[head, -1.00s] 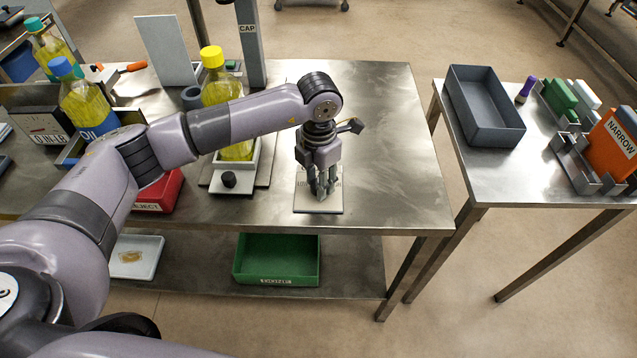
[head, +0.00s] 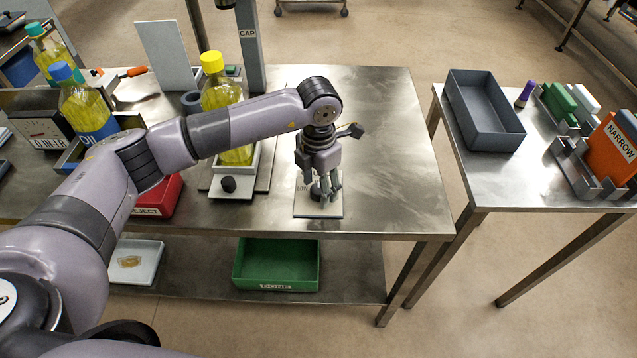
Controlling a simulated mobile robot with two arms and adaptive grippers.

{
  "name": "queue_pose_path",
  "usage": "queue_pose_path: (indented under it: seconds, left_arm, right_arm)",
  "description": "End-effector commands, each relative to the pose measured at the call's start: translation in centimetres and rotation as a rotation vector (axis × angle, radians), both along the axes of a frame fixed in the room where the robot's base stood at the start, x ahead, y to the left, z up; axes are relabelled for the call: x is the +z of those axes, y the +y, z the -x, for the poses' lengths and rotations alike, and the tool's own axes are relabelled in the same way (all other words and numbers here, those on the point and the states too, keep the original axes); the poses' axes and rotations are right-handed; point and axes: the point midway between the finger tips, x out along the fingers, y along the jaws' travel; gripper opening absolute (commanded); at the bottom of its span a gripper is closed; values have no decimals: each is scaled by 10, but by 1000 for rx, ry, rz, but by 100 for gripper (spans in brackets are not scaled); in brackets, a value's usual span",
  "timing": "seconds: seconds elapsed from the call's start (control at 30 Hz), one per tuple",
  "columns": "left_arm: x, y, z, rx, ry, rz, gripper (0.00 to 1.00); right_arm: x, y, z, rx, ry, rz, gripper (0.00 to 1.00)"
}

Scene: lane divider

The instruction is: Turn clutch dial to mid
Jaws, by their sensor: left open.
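The clutch dial's pale plate (head: 318,210) lies on the steel table near its front edge. The word LOW shows at its left side. A dark round knob (head: 316,191) shows on the plate, partly hidden by the fingers, so its pointer cannot be read. My left gripper (head: 331,192) points down over the plate, open, with its fingers at the knob's right side. I cannot tell whether they touch the knob. My right gripper is not in view.
A yellow-capped bottle (head: 222,95) stands in a fixture left of the gripper, beside the CAP post (head: 250,50). A red reject bin (head: 160,198) is further left. The table's right part is clear. A second table holds a grey tray (head: 485,112).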

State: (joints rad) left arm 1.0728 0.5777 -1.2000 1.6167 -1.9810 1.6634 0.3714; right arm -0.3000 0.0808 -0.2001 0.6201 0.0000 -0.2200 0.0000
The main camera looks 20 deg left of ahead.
Motion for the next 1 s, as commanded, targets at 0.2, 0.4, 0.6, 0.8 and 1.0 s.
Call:
queue_pose_path:
  seconds: [0.2, 0.4, 0.6, 0.8, 1.0]
  left_arm:
    - [6, 0, 0, 0, -1, 0, 51]
    - [40, 0, -1, 0, -3, 1, 51]
    - [83, 0, -1, 0, -3, 1, 51]
    - [112, 0, -1, 0, -2, 0, 51]
    - [120, 0, 0, 0, 1, -1, 51]
  right_arm:
    - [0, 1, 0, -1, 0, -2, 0]
    - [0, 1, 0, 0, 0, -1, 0]
    - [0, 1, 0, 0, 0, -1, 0]
    - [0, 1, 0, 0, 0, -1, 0]
    - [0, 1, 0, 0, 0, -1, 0]
